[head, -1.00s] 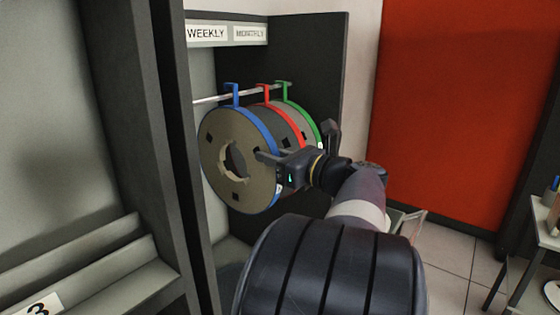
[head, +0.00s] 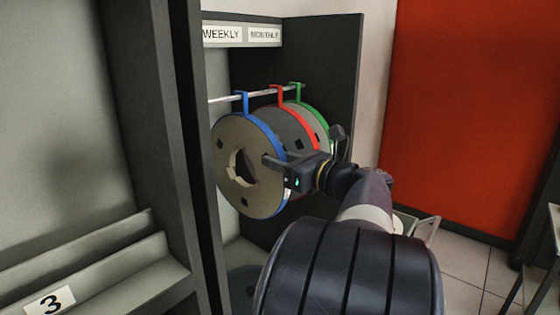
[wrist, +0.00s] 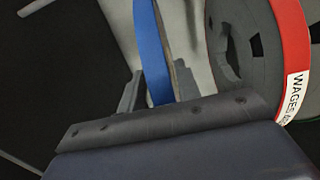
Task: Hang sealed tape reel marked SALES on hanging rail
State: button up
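A blue-rimmed tape reel (head: 262,135) is upright under the hanging rail (head: 223,99), its blue hook over the rail near the left end. The hook looks seated on the rail or very close to it. My gripper (head: 276,163) is at the reel's right edge, one finger across its front face. In the wrist view the blue rim (wrist: 155,70) passes between my two fingers (wrist: 155,90), which look closed on it. A white label shows only as a sliver on the blue rim; SALES cannot be read.
A red-rimmed reel (head: 300,125), marked WAGES in the wrist view (wrist: 292,60), and a green-rimmed reel (head: 320,125) hang behind it to the right. Signs WEEKLY (head: 222,34) and MONTHLY (head: 264,34) are above. A dark panel (head: 335,75) stands to the right.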

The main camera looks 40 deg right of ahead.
jog(key=shift+o, duration=1.4)
jog(key=shift+f, duration=0.2)
jog(key=s+d+b, duration=0.1)
jog(key=s, duration=0.9)
jog(key=shift+s+d, duration=0.25)
jog(key=shift+s, duration=0.1)
jog(key=shift+w+r, duration=0.15)
